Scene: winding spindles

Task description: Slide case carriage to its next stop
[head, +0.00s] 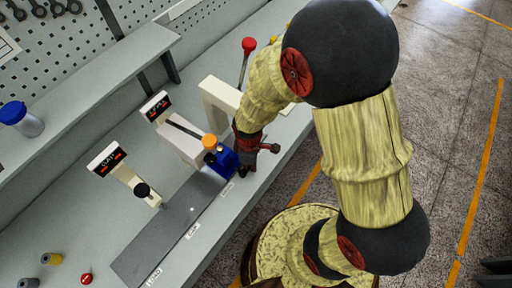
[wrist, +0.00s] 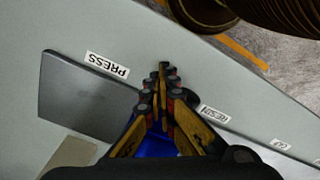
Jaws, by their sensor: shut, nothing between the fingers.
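A blue block (head: 219,162), which looks like the case carriage, sits at the far end of a dark grey track (head: 165,232) on the bench, close to the label (head: 227,188) at that end. Part of the blue block (wrist: 157,146) shows beneath my fingers in the wrist view. My gripper (head: 246,162) is at the block's right side in the head view, partly hidden by my own wrist. In the wrist view my gripper (wrist: 163,82) is shut and empty, its fingertips together between the PRESS label (wrist: 106,65) and another label. I cannot tell whether it touches the block.
A white press-like stand (head: 182,145) with an orange knob (head: 209,141) rises beside the block. A display post (head: 125,176) with a black knob stands left of the track. A red-knobbed lever (head: 247,58) stands farther back. The near part of the track is clear.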

